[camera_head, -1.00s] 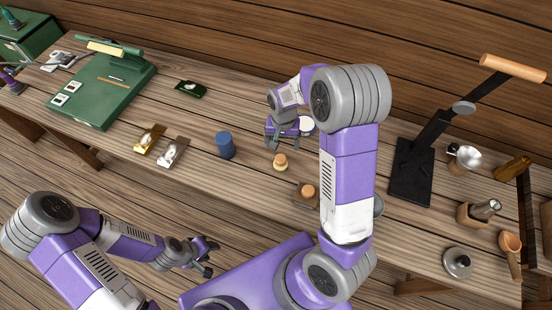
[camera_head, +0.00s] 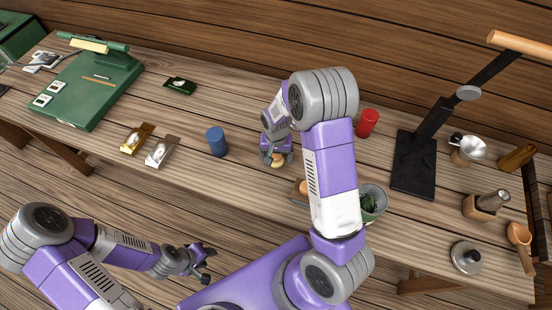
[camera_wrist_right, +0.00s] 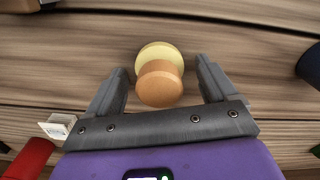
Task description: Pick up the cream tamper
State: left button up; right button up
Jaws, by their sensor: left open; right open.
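The cream tamper (camera_wrist_right: 160,54) has a pale cream base and a wooden knob. In the right wrist view it stands on the wooden table between the two fingers of my right gripper (camera_wrist_right: 165,85), with gaps on both sides. In the head view the tamper (camera_head: 276,160) is partly hidden under my right gripper (camera_head: 276,152). My right gripper is open around it and not visibly touching it. My left gripper (camera_head: 198,262) is open and empty, off the front edge of the table.
A blue cylinder (camera_head: 217,141) stands left of the tamper. A red cylinder (camera_head: 367,122) and a bowl with green contents (camera_head: 370,203) are to the right, near my right arm. A black press stand (camera_head: 414,165) is further right.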

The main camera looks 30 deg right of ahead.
jog(key=shift+f, duration=0.15)
jog(key=c, duration=1.1)
notch_tip(320, 180, up, 10)
jog(key=shift+r+p, duration=0.1)
jog(key=shift+p, duration=0.7)
jog(key=shift+c, duration=0.2)
jog(key=o, duration=0.5)
jog(key=c, duration=0.7)
